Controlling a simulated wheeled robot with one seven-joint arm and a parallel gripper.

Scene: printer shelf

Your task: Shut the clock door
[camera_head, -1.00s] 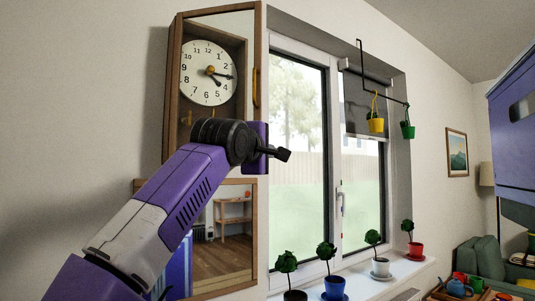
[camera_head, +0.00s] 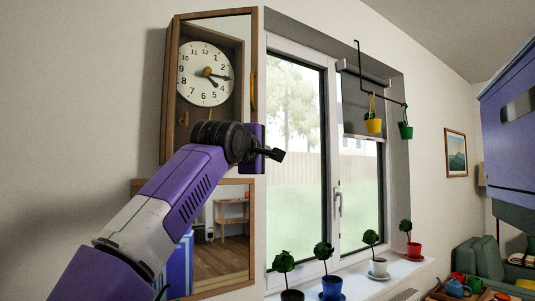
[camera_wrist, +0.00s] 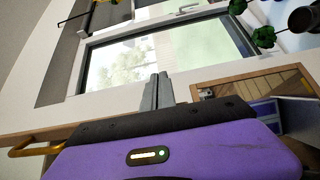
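The wooden wall clock (camera_head: 170,95) hangs at upper left in the head view, with a white dial (camera_head: 204,74). Its glazed door has a wooden frame (camera_head: 254,45) and a yellow handle (camera_head: 253,92) on its right side. The door appears ajar, hinged at the left, with wall visible through its glass beyond the case. My gripper (camera_head: 275,154) is in front of the door's lower right corner, pointing right. Whether it touches the door is unclear. In the wrist view my gripper (camera_wrist: 156,90) has its fingers together with nothing between them; the handle (camera_wrist: 35,150) is at lower left.
A wood-framed mirror (camera_head: 225,260) hangs below the clock. A blue-purple box-like shape (camera_head: 510,130) fills the right edge.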

